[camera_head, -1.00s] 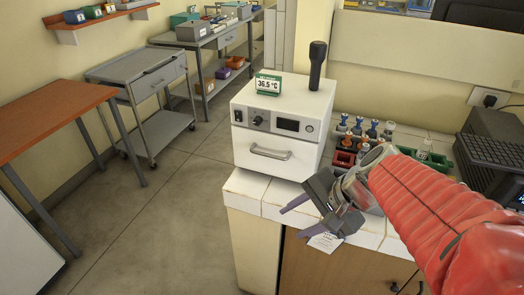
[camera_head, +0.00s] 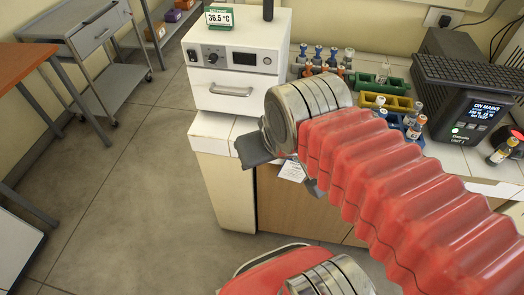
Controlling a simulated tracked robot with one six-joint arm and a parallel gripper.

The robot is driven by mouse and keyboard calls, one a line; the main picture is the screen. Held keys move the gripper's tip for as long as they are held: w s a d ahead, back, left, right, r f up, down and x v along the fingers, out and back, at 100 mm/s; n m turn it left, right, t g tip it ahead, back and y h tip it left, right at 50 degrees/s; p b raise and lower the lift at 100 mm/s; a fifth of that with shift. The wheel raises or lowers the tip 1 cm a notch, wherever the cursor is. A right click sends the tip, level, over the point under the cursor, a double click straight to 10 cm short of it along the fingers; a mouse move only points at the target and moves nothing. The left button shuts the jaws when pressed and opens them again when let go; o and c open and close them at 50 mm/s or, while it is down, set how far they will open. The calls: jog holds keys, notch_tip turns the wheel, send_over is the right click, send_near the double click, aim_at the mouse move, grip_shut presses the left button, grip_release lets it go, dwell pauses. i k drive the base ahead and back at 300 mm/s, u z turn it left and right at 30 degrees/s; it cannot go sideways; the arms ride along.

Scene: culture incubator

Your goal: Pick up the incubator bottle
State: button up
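The white incubator (camera_head: 237,62) stands on the tiled counter with its front door shut, a bar handle across it and a 36.5 °C sign (camera_head: 219,16) on top. Small capped bottles (camera_head: 333,57) stand in racks right of the incubator. My gripper (camera_head: 256,149) is in front of the counter edge, below the incubator. My wrist hides most of it, including the space between its fingers.
A yellow rack (camera_head: 372,100) and blue rack stand behind my arm. A dark device (camera_head: 465,90) with a lit screen is at the right, with a small bottle (camera_head: 503,151) beside it. A grey trolley (camera_head: 90,35) and orange-topped table (camera_head: 22,62) are left. Floor between is clear.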

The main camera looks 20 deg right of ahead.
aim_at(382, 76)
jog(key=z, duration=2.5)
